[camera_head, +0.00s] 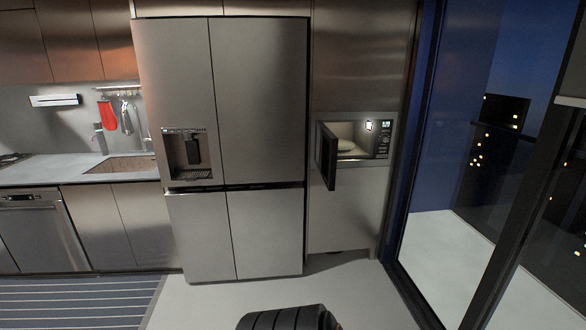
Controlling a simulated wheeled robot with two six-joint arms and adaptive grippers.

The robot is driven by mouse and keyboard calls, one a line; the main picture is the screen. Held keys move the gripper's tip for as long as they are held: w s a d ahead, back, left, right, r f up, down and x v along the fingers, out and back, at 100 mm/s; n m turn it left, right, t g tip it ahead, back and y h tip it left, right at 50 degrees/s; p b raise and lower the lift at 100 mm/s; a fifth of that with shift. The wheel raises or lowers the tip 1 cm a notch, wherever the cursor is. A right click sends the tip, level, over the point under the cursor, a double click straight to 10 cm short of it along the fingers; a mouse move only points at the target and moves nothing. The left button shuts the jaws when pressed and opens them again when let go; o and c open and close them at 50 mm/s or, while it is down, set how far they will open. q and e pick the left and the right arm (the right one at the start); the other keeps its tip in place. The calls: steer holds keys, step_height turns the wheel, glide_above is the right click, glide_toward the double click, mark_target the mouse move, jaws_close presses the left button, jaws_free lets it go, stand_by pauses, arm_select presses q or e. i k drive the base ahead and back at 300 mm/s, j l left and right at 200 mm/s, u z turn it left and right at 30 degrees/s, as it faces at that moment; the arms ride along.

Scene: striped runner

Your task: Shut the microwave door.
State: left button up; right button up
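The microwave (382,145) is built into the tall metal cabinet wall right of the fridge. Its dark door (328,157) stands open, hinged on the left side and swung out toward me. The lit inside shows a pale round plate (346,145). A control panel with a small display is on the right of the opening. Neither of my grippers is in view. A dark ribbed part at the bottom middle looks like part of my own body.
A large steel fridge (258,110) stands left of the microwave. A counter with a sink (120,165) is further left, above a striped runner (70,303). Glass panels (470,150) in dark frames line the right. The pale floor (355,290) before the microwave is clear.

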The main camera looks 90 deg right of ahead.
mark_target(327, 142)
steer(key=z, duration=3.1)
steer(key=i+j, duration=1.05)
steer(key=i+z, duration=0.1)
steer(key=z, duration=1.05)
